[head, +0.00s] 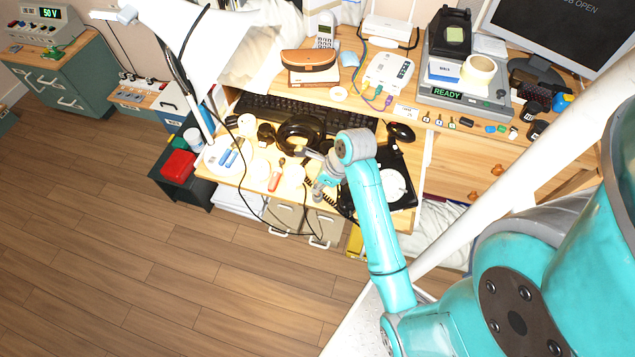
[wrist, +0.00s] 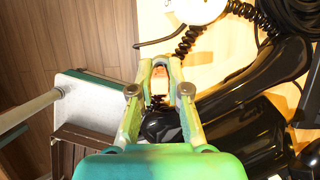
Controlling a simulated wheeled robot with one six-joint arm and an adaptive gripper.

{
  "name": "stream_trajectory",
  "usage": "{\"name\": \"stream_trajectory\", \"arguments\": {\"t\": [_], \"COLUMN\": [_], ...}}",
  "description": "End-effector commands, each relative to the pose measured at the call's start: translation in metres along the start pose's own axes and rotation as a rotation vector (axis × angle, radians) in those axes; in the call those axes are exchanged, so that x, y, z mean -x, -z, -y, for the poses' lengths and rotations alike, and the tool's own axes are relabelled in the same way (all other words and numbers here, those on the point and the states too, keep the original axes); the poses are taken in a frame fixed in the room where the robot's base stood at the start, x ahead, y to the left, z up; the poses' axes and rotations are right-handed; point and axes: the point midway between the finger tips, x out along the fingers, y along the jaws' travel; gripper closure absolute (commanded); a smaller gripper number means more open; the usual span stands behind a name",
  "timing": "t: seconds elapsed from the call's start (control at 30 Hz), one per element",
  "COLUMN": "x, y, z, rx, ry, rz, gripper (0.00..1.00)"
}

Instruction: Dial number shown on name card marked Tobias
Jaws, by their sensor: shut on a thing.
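The black dial phone (head: 393,188) with a pale round dial sits on the right of the pulled-out desk board. Its black body also fills the lower right of the wrist view (wrist: 245,130). My gripper (head: 326,178) is at the phone's left side, low over the board. In the wrist view, my gripper (wrist: 160,65) has its fingers close together around a black piece with coiled cord, which appears to be the phone's handset (wrist: 160,124); the fingers partly hide it. A small white card (head: 405,112) stands at the desk edge. Its writing is too small to read, and I cannot make out the name Tobias.
Black headphones (head: 300,134), a keyboard (head: 290,112) and a mouse (head: 401,132) lie behind and beside the phone. A red-orange item (head: 275,182) lies left of my gripper. A lamp (head: 190,40) stands at left. Loose cords cross the board. The wood floor (head: 130,240) is clear.

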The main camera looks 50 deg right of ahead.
Motion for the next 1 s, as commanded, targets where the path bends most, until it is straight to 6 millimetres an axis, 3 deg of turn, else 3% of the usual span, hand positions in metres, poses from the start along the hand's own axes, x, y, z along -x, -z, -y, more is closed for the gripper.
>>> {"name": "stream_trajectory", "arguments": {"t": [1.0], "x": [-0.02], "y": [0.008], "z": [0.0], "rx": [-0.001], "ry": [-0.001], "rz": [-0.001], "gripper": [1.0]}}
